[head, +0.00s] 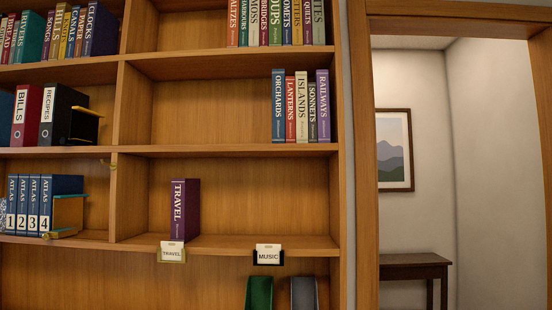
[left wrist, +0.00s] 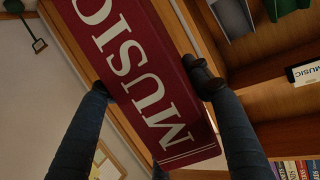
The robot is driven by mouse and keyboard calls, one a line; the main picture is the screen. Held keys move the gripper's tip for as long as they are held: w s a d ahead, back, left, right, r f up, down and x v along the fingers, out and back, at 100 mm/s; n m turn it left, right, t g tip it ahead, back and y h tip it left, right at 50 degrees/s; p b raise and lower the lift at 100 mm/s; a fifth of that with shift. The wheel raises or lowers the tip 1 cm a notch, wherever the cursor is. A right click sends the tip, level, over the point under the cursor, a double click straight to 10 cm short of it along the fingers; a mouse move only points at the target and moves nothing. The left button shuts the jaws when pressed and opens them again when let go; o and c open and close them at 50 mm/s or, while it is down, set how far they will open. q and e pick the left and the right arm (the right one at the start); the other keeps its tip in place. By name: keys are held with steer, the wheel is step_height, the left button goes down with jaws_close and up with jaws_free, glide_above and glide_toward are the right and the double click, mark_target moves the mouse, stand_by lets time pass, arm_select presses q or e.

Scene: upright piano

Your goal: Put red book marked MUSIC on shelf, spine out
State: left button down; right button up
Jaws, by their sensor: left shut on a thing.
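The red book marked MUSIC (left wrist: 150,110) fills the middle of the left wrist view, its white lettering slanted. My left gripper (left wrist: 154,85) is shut on it, one dark fingertip at each side. The head view shows neither the book nor my grippers. In the head view, the shelf (head: 220,242) has a MUSIC label (head: 268,256) on its front edge; this label also shows at the right of the left wrist view (left wrist: 305,72). A purple TRAVEL book (head: 185,210) stands upright on that shelf, left of the label, above a TRAVEL label (head: 172,252).
The shelf right of the TRAVEL book is bare up to the side panel (head: 343,200). Several books, including ORCHARDS (head: 278,105), stand on the shelf above. Below stand a green object (head: 260,293) and a grey one (head: 304,293). A doorway with a dark table (head: 415,262) is at right.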

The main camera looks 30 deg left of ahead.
arm_select(q)
steer(key=w+a+r+n+y+p, duration=0.1)
steer(key=w+a+r+p, duration=0.1)
steer(key=a+r+p, duration=0.5)
steer(key=w+a+r+n+g+y+p, duration=0.1)
steer(key=a+r+p, duration=0.7)
steer(key=r, duration=0.9)
steer(key=w+a+r+n+y+p, duration=0.2)
steer(key=w+a+r+p, duration=0.2)
steer(key=a+r+p, duration=0.3)
steer(key=a+r, duration=0.4)
steer(key=r, duration=0.1)
steer(key=shift+w+a+r+g+y, duration=0.3)
steer(key=shift+g, duration=0.1)
arm_select(e)
steer(key=s+d+g, duration=0.1)
steer(key=s+d, duration=0.1)
steer(key=s, duration=1)
steer(key=s+d+g, duration=0.2)
steer(key=s, duration=1)
steer(key=shift+d+h, duration=0.3)
steer(key=shift+s+r, duration=0.1)
steer(key=shift+r, duration=0.1)
